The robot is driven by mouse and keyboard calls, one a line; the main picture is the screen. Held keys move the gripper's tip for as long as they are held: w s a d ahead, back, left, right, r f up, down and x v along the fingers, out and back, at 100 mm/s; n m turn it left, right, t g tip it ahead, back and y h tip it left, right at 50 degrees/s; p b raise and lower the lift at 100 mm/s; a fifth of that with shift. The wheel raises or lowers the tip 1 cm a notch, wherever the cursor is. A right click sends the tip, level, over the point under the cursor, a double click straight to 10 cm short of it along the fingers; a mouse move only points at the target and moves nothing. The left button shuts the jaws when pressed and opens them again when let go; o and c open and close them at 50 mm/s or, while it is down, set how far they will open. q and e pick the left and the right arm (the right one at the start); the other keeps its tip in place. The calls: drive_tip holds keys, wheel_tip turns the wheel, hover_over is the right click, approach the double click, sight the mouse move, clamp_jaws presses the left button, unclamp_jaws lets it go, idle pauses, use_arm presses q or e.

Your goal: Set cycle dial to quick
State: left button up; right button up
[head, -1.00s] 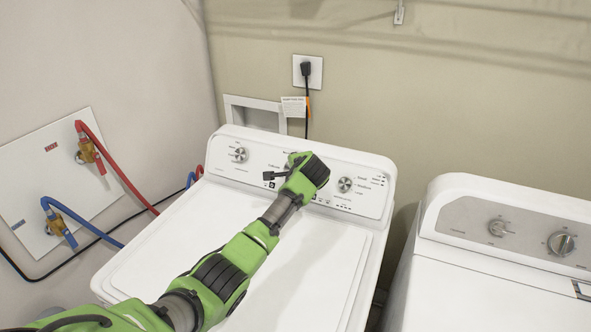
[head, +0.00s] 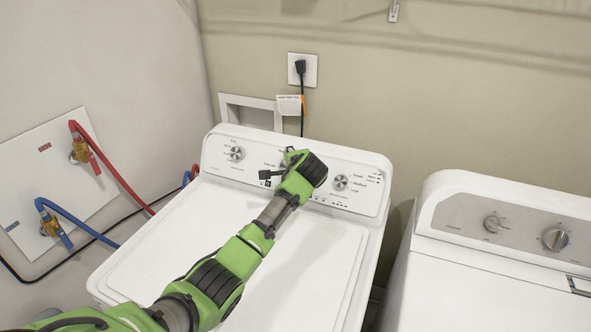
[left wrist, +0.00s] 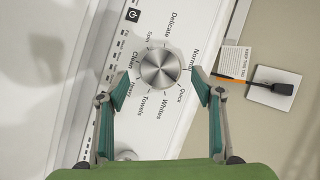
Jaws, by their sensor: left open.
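The cycle dial (left wrist: 160,68) is a round silver knob, ringed by labels such as Normal, Quick, Whites, Towels, Heavy and Delicate. No clear pointer mark shows on it. My left gripper (left wrist: 161,83) is open, with one teal fingertip on each side of the dial's lower part; contact cannot be told. In the head view my left arm reaches across the white washer (head: 190,240) to the middle of its control panel (head: 365,192). The wrist hides the fingers and most of the middle dial there. My right gripper is not in view.
Other knobs sit at the panel's left (head: 236,153) and right (head: 340,182). A second white machine (head: 470,275) stands to the right across a narrow gap. Red (head: 120,180) and blue (head: 80,225) hoses run at the left wall. A plugged-in cord (head: 301,95) hangs behind the washer.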

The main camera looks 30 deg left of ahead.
use_arm(q)
drive_tip(key=v, duration=1)
drive_tip(key=shift+s, duration=0.1)
